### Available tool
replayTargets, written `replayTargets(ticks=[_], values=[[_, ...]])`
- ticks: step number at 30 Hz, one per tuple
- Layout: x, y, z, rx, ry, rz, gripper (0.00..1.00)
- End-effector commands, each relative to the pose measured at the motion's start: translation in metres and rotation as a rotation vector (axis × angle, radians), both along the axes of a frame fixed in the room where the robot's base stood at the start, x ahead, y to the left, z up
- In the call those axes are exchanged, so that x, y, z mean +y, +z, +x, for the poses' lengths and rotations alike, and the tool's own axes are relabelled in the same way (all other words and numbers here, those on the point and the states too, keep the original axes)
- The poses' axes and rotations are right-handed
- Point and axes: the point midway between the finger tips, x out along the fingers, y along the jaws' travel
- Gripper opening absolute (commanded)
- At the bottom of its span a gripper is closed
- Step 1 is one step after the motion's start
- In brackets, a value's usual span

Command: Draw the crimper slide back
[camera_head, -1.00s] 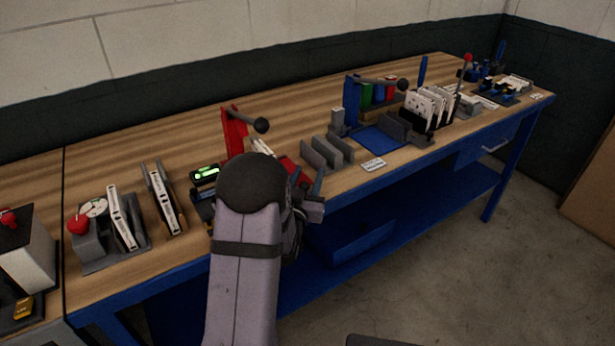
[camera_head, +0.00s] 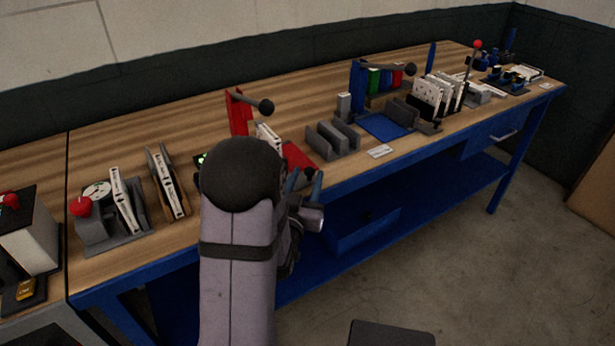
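A red press-like station, seemingly the crimper, stands mid-bench, with a red upright (camera_head: 239,115) and a lever ending in a black ball (camera_head: 266,106). A white-edged filter (camera_head: 268,137) stands beside the upright. A flat red plate (camera_head: 301,157), perhaps the slide, shows at its right front. My gripper (camera_head: 304,182) is at the bench's front edge, just in front of this plate. Its two blue-grey fingers stand apart, pointing up toward the plate. A small dark spot shows between them; I cannot tell whether it is a knob. My arm hides the station's lower left part.
Grey slotted holders (camera_head: 333,139) stand to the right, then a blue station with a blue mat (camera_head: 384,127) and a white card (camera_head: 380,152). Filters in a grey fixture (camera_head: 108,235) and a wooden rack (camera_head: 182,212) stand left. A blue bin (camera_head: 362,232) sits below.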

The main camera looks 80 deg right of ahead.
Motion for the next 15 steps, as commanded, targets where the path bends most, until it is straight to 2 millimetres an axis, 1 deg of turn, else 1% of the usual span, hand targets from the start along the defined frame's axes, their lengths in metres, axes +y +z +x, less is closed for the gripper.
replayTargets(ticks=[4, 5, 8, 15], values=[[0.000, 0.000, 0.000, 0.000, 0.000, 0.000, 0.39], [0.000, 0.000, 0.000, 0.000, 0.000, 0.000, 0.40], [0.003, 0.000, 0.000, 0.000, 0.000, 0.004, 0.40], [0.032, -0.003, 0.000, 0.001, 0.000, 0.009, 0.40]])
